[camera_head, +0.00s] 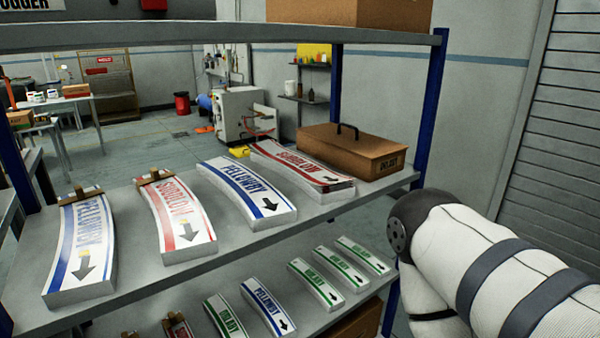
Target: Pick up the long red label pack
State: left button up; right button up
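Two large, curved white packs with red lettering lie on the upper shelf (130,292). One red label pack (180,222) lies left of centre with a brown clip at its far end. The other red label pack (300,168) lies at the back right, slanting beside the brown box, and looks longer. A smaller pack with red (177,326) is partly cut off on the lower shelf. My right arm comes in from the right, beside the shelf's right post, and its gripper is not visible. My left gripper is out of view.
Blue label packs (82,245) (245,190) lie beside the red ones. A brown handled box (352,150) stands at the right end. Smaller green and blue packs (268,305) lie on the lower shelf. Blue posts (433,105) and a top shelf (220,35) frame the space.

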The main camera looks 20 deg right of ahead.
aim_at(325, 186)
jog(key=u, duration=2.35)
jog(key=z, duration=2.9)
jog(key=i+l+u, duration=0.1)
jog(key=l, duration=0.25)
jog(key=i+l+u, duration=0.1)
jog(key=l, duration=0.25)
jog(key=i+l+u, duration=0.1)
jog(key=l, duration=0.25)
jog(key=i+l+u, duration=0.1)
jog(key=l, duration=0.25)
